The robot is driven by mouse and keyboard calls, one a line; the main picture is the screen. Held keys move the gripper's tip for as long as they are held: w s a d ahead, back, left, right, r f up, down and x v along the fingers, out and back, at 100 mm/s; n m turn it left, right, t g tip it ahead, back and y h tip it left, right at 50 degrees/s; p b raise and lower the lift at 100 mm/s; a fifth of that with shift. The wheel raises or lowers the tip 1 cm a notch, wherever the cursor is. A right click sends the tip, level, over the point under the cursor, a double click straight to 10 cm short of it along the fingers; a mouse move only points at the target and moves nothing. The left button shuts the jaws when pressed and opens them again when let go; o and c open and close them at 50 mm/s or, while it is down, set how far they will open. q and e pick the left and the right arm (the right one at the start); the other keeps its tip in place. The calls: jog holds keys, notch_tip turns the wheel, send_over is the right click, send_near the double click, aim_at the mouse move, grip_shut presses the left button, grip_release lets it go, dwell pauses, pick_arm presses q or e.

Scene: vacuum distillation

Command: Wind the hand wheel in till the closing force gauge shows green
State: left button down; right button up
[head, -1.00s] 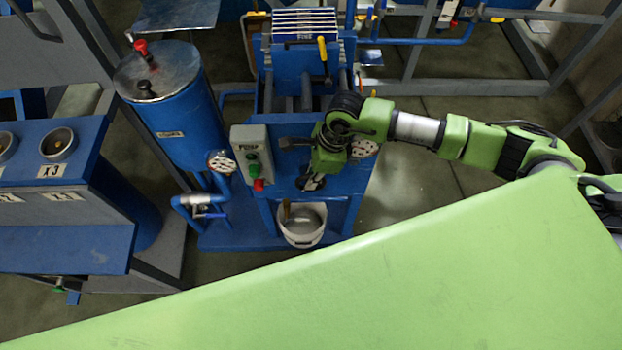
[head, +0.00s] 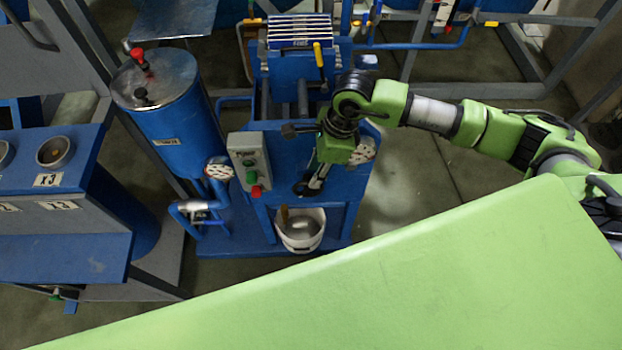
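The blue press frame (head: 345,192) stands in the middle of the head view. My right gripper (head: 308,186) points down in front of its face, with dark fingertips low at the front panel. Whether the fingers are open or shut, or touch anything, is too small to tell. A dark knob on a short bar (head: 291,130) sticks out left of my wrist; it may be part of the hand wheel, which is otherwise hidden. A round white gauge (head: 364,150) sits just right of the gripper, partly covered; its needle and colours are unreadable. My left gripper is out of view.
A grey control box (head: 248,155) with green and red buttons stands left of the gripper. A white bucket (head: 300,243) is below. A blue tank (head: 170,110) with another gauge (head: 219,168) stands left. Open floor lies right of the press.

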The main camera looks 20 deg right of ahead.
jog(key=v, duration=0.5)
jog(key=shift+d+r, duration=0.15)
jog(key=shift+r, duration=0.1)
dwell(0.3)
